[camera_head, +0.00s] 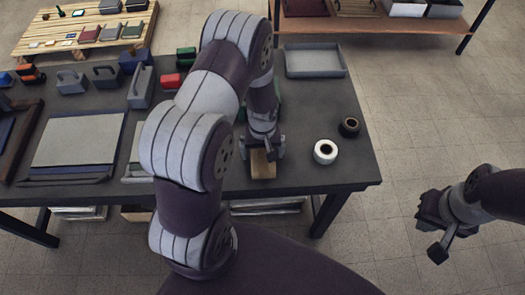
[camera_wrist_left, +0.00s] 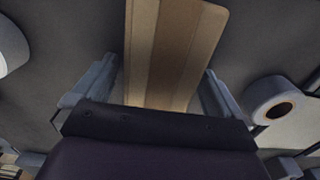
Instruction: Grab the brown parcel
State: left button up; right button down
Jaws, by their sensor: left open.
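The brown parcel (camera_head: 262,166) lies near the front edge of the dark table, below my left gripper (camera_head: 263,150). My left gripper (camera_wrist_left: 152,92) is open there, with one grey finger on each side of the parcel's near end. A gap shows at the right finger; contact at the left cannot be made out. The parcel's near end is hidden behind the gripper body. My right gripper (camera_head: 432,228) hangs over the floor, right of the table, away from the parcel.
A white tape roll (camera_head: 325,152) and a dark roll (camera_head: 349,127) lie right of the parcel. A grey tray (camera_head: 314,62) stands at the back right. Boxes and a large grey panel (camera_head: 78,140) fill the left side. My left arm hides the table's middle.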

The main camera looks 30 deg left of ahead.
pick_arm(q)
jog(key=shift+w+f, duration=0.1)
jog(key=shift+f, duration=0.1)
jog(key=c, duration=1.2)
jog(key=shift+r, duration=0.1)
